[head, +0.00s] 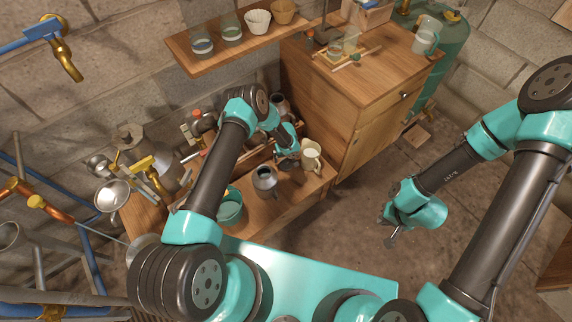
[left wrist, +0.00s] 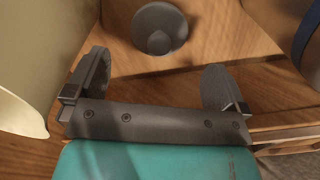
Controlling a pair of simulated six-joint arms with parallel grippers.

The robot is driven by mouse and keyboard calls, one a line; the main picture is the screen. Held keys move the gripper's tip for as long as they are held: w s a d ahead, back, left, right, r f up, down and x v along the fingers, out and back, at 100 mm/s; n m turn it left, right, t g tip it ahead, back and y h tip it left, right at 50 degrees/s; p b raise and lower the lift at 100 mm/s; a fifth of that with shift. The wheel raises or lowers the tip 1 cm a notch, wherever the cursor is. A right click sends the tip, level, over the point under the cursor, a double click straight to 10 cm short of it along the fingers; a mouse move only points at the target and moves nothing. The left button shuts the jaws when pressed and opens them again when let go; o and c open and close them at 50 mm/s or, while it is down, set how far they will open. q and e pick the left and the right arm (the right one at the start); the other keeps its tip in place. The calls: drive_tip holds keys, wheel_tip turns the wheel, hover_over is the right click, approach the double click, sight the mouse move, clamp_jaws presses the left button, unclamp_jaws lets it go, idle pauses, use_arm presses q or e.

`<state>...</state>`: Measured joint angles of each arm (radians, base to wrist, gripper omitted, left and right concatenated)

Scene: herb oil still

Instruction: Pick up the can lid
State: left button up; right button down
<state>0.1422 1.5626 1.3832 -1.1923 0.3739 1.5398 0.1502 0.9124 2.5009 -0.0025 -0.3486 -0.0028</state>
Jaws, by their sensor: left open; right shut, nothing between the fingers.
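The can lid (left wrist: 160,28) is a round grey disc with a knob, lying on the wooden bench top in the left wrist view. My left gripper (left wrist: 154,82) is open, its two fingers spread, with the lid ahead of and between them, not gripped. In the head view, my left gripper (head: 287,156) is low over the bench, and I cannot clearly tell the lid apart beneath it. A grey metal can (head: 265,179) stands on the bench to its left. My right gripper (head: 389,224) is shut and empty, away from the bench over the floor.
A cream pitcher (head: 311,155) stands close to the right of my left gripper. A teal pot (head: 230,208) is nearer on the bench. A wooden cabinet (head: 350,105) rises behind on the right. A wall shelf (head: 245,47) holds several cups. The floor (head: 345,220) between my arms is clear.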

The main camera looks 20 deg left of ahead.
sight(286, 161)
use_arm(q)
drive_tip(key=shift+f, duration=0.4)
drive_tip(key=shift+f, duration=0.15)
drive_tip(key=shift+f, duration=2.5)
drive_tip(key=c, duration=0.9)
